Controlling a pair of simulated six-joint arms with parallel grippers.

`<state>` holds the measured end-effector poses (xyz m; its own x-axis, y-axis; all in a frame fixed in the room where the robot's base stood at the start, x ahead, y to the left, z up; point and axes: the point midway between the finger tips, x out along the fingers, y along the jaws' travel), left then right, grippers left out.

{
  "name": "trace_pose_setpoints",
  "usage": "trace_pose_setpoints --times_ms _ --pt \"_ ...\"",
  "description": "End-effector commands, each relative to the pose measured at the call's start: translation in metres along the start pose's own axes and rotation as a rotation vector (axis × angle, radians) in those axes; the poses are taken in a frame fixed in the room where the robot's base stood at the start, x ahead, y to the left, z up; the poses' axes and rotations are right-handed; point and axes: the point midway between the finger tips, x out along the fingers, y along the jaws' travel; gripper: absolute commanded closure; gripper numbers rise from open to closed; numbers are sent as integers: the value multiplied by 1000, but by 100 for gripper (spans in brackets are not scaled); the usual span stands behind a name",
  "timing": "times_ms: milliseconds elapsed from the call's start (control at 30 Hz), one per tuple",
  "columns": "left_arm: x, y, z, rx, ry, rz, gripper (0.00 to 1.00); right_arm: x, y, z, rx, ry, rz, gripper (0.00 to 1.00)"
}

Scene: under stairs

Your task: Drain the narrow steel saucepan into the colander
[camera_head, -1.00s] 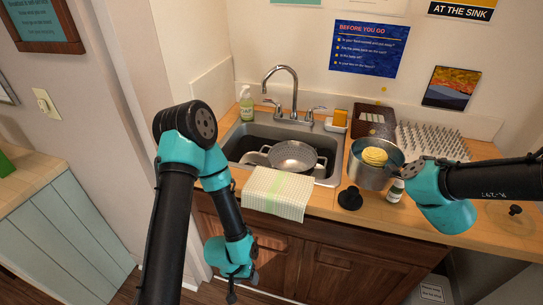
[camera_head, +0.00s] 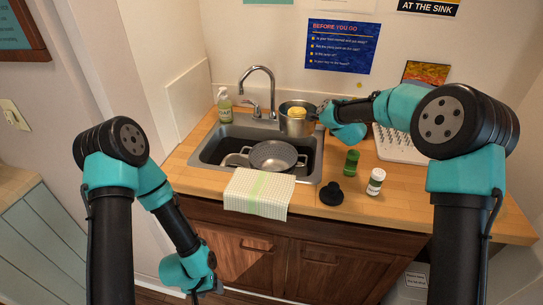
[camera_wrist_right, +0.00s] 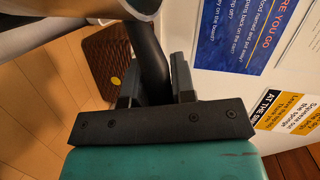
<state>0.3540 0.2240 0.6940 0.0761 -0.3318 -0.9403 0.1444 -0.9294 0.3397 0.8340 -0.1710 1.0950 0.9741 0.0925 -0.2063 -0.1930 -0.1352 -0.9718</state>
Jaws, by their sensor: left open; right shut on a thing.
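The narrow steel saucepan (camera_head: 296,127) with yellow contents (camera_head: 297,113) looks roughly upright near the back right corner of the sink. My right gripper (camera_head: 322,112) is shut on its handle; in the right wrist view the dark handle (camera_wrist_right: 150,58) runs between the fingers, and part of the pan's rim (camera_wrist_right: 120,8) shows at the top. The colander (camera_head: 273,155) sits in the sink, in front of and slightly left of the pan. My left gripper (camera_head: 205,292) is open, low in front of the cabinet and away from both.
The faucet (camera_head: 258,92) stands behind the sink (camera_head: 213,150), left of the pan. A soap bottle (camera_head: 225,106) is at back left. A towel (camera_head: 258,193) hangs over the front edge. A green jar (camera_head: 351,162), a white bottle (camera_head: 375,182) and a black object (camera_head: 331,193) stand right.

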Motion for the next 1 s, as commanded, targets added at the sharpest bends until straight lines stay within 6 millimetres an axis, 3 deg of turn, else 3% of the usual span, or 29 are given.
trace_pose_setpoints --times_ms 300,500,1000 --pt "0 0 0 0 0 0 42 71 6 -5 -4 -21 -12 100" --pt "0 0 0 0 0 0 42 99 12 -9 -6 -31 -14 100" --pt "0 0 0 0 0 0 42 107 14 -10 -6 -35 -15 100"
